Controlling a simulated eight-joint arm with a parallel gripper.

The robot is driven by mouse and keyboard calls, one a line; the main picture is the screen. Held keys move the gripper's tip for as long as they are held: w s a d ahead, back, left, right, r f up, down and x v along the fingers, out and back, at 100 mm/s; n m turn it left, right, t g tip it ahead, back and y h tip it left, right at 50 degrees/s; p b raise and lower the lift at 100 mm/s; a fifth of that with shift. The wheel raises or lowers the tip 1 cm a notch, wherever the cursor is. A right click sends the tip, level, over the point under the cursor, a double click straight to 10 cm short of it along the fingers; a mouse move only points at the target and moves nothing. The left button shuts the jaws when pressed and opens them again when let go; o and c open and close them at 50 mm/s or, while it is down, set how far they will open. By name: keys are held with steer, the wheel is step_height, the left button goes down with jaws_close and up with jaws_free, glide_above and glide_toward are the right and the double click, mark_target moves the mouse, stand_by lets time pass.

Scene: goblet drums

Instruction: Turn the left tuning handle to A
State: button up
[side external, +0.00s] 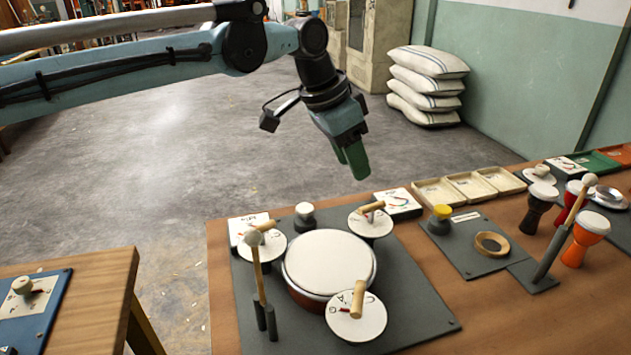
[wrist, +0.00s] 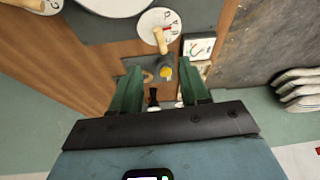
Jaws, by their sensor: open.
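The drum (side external: 328,262) sits on a dark board with three white dials around it, each with a wooden handle. The left dial (side external: 268,252) has its handle (side external: 262,228) partly behind a mallet. The back right dial (side external: 370,228) has its handle (side external: 371,207) lying across it; this dial also shows in the wrist view (wrist: 150,24), with red marks and letters. The front dial (side external: 345,328) has its handle (side external: 358,299) and letters including A. My gripper (side external: 353,168) is open and empty, in the air behind the board; the wrist view shows its spread green fingers (wrist: 160,88).
A mallet (side external: 258,262) stands upright at the board's left. A yellow-topped knob (side external: 441,212), a wooden ring (side external: 491,244), cream trays (side external: 470,187) and small goblet drums (side external: 590,235) stand to the right. A second bench (side external: 90,285) is at lower left.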

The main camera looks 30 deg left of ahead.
steer(key=w+a+r+m+t+y, duration=0.2)
steer(key=w+a+r+m+t, duration=0.3)
steer(key=w+a+m+t, duration=0.7)
steer(key=s+d+m+t+h, duration=0.2)
steer(key=s+d+m+h, duration=0.1)
steer(key=s+d+m, duration=0.15)
steer(key=m+g+h, duration=0.5)
steer(key=m+g, duration=0.3)
steer(key=m, duration=0.8)
glide_toward(371, 207)
steer(key=shift+s+a, duration=0.3)
steer(key=shift+a, duration=0.55)
steer(key=shift+f+h, duration=0.25)
steer(key=shift+h, duration=0.05)
steer(key=x, duration=1.2)
steer(key=shift+r, duration=0.15)
